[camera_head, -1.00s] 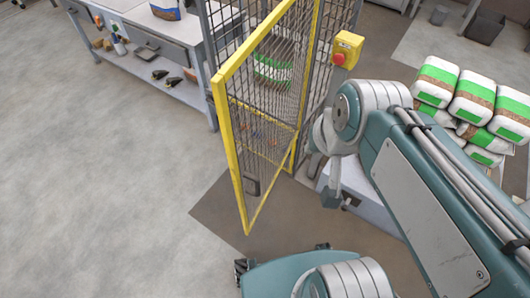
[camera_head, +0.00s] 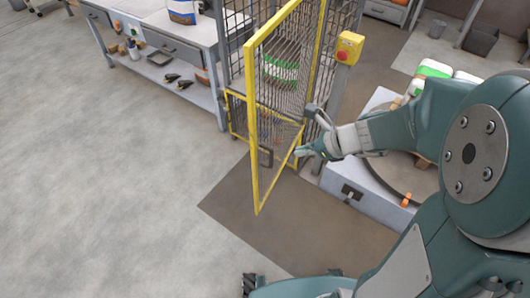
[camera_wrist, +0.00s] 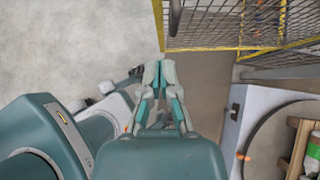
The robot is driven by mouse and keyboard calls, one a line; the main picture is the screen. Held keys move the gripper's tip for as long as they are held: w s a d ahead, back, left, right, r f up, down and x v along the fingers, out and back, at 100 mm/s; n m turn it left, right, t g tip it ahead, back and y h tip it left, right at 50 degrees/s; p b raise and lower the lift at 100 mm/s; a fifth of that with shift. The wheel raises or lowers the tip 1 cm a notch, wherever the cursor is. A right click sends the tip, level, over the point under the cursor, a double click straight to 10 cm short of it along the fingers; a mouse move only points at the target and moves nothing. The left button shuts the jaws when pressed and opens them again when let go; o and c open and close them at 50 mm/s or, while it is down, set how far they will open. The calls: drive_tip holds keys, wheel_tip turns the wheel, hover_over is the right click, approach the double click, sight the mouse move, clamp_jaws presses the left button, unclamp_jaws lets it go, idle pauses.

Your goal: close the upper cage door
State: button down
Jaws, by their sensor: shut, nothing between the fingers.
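The upper cage door (camera_head: 251,110) is a yellow-framed mesh panel. It stands open, swung out from the cage toward me, and has a dark handle (camera_head: 265,157) low near its free edge. My gripper (camera_head: 299,152) is at the right of the door, by its lower hinge-side corner in the picture. In the wrist view my gripper (camera_wrist: 159,72) has its fingertips together with nothing between them. The door's yellow frame (camera_wrist: 158,25) shows just beyond the fingertips there. I cannot tell whether they touch it.
A post with a red button on a yellow box (camera_head: 348,47) stands right of the cage. A pale base with a round turntable (camera_head: 357,190) lies below my arm. A workbench (camera_head: 205,32) stands left of the cage. The floor at left is clear.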

sight(257, 154)
drive_tip(key=shift+w+a+r+x, duration=0.15)
drive_tip(key=shift+a+r+x, duration=0.2)
drive_tip(key=shift+x, duration=1.65)
drive_tip(key=shift+w+a+r+x, duration=0.15)
drive_tip(key=shift+a+r+x, duration=0.15)
drive_tip(key=shift+x, duration=1.7)
drive_tip(key=shift+w+a+r+x, duration=0.25)
drive_tip(key=shift+r+x, duration=0.1)
drive_tip(key=shift+x, duration=1.65)
drive_tip(key=shift+s, duration=0.1)
drive_tip(key=shift+d, duration=0.1)
